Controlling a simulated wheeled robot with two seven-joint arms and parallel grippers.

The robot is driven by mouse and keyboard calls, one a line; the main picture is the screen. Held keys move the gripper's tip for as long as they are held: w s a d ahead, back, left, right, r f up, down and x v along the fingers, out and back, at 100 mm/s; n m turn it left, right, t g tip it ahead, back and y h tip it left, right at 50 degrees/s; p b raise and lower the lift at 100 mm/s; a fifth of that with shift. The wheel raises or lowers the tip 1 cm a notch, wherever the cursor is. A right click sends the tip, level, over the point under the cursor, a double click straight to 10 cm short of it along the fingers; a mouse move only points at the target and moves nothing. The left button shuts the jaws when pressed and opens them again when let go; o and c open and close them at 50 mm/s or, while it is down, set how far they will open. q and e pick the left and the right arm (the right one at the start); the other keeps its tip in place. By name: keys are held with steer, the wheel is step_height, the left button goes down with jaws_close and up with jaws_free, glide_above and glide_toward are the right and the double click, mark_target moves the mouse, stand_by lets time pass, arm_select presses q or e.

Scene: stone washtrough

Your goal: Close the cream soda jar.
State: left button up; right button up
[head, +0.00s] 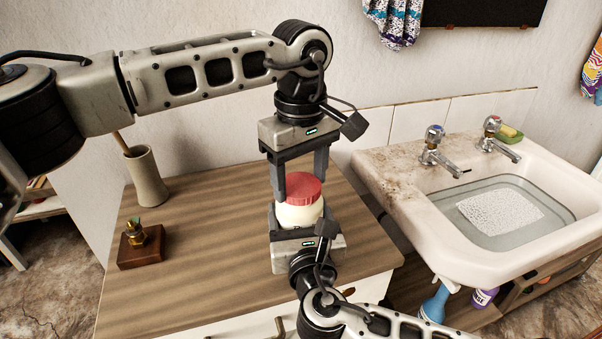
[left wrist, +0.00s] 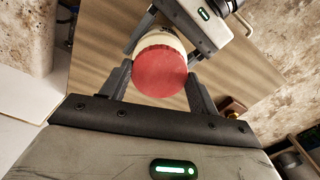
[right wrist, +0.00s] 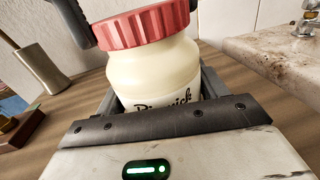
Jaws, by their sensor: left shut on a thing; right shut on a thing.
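The cream soda jar (head: 299,215) is a cream-coloured jar with dark lettering, standing upright on the wooden counter. Its red ridged lid (head: 300,188) sits on the jar's mouth; it looks slightly tilted in the right wrist view (right wrist: 145,24). My left gripper (head: 299,185) comes down from above and is shut on the lid, one finger on each side. The left wrist view shows the lid's red top (left wrist: 160,71) between its fingers. My right gripper (head: 299,218) is shut around the jar's body from the front. Whether the lid's thread is engaged is hidden.
A beige vase (head: 147,177) with a wooden stick stands at the back left of the counter (head: 200,225). A small brass object on a wooden block (head: 140,248) sits at the left. The counter's left middle is clear.

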arm_select(q)
steer(key=m, duration=0.8)
steer(key=shift+a, duration=0.1)
steer(key=m, duration=0.7)
steer(key=shift+m, duration=0.3)
steer(key=o, duration=0.9)
steer(key=shift+r, duration=0.1)
steer(key=shift+r, duration=2.15)
